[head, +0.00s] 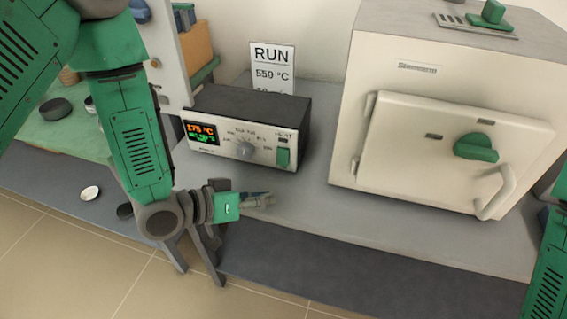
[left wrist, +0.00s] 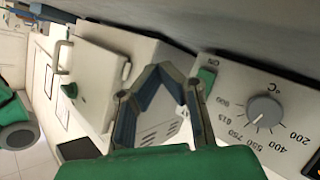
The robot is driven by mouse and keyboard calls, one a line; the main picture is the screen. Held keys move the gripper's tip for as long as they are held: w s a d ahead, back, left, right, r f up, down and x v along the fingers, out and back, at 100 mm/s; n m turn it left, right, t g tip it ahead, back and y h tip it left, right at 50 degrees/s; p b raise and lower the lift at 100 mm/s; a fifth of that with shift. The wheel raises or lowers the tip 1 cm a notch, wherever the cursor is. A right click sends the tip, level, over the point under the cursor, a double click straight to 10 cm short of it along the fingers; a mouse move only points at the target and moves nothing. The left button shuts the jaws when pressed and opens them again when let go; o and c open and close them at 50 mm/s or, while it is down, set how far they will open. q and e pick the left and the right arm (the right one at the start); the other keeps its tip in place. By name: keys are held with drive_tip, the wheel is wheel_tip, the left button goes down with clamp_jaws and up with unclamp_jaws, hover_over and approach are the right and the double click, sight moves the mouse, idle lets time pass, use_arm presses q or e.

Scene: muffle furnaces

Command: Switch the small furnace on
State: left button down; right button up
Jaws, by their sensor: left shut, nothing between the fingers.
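The control box (head: 245,112) sits on the bench, left of the cream furnace (head: 440,120). Its lit display (head: 202,133) reads about 175 °C in orange, with green text below. It has a grey dial (head: 245,151) and a green switch (head: 283,157) at its right end. In the left wrist view the switch (left wrist: 207,78), beside the word ON, and the dial (left wrist: 265,111) lie right of my fingers. I cannot tell the switch's position. My left gripper (head: 268,199) is shut and empty, in front of and below the box, apart from the switch. My right gripper is out of view.
The furnace door (head: 455,150) is closed, with a green knob (head: 476,148) and a handle (head: 497,193). A sign (head: 272,66) behind the box reads RUN, 550 °C. A white dish (head: 90,193) lies at left. The bench before the box is clear.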

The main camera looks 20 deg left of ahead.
sight(282, 157)
use_arm(q)
drive_tip(key=shift+w+d+f, duration=0.1)
drive_tip(key=shift+w, duration=0.3)
drive_tip(key=w, duration=0.2)
drive_tip(key=w+b, duration=0.1)
drive_tip(key=w, duration=0.2)
drive_tip(key=shift+w+f+b, duration=0.3)
drive_tip(key=shift+f+b, duration=0.05)
drive_tip(key=shift+w+f, duration=0.1)
drive_tip(key=shift+w, duration=0.9)
drive_tip(key=shift+w, duration=0.2)
drive_tip(key=shift+w, duration=0.2)
drive_tip(key=shift+w, duration=0.3)
idle(0.5)
drive_tip(key=shift+s, duration=0.15)
